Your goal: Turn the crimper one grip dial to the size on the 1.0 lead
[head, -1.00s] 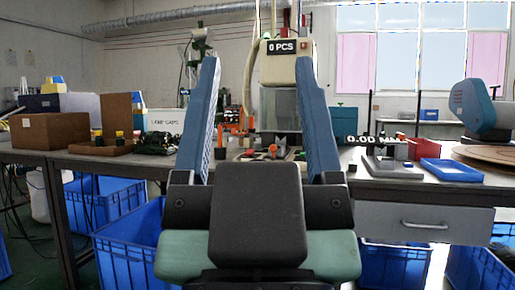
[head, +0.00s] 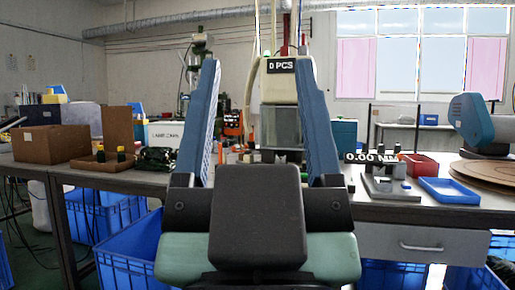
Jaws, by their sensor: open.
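My gripper (head: 258,62) is open and empty, its two blue fingers pointing up in the middle of the head view. Between the fingers, behind them, stands a cream machine (head: 285,88) with a "0 PCS" display and a clear guard. I cannot tell whether this is crimper one. Its lower part is largely hidden by my gripper. I cannot make out a grip dial or the 1.0 lead.
The bench (head: 425,212) runs across the view. Left are brown boxes (head: 50,144) and a label caps box (head: 165,134). Blue crates (head: 130,245) stand below.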

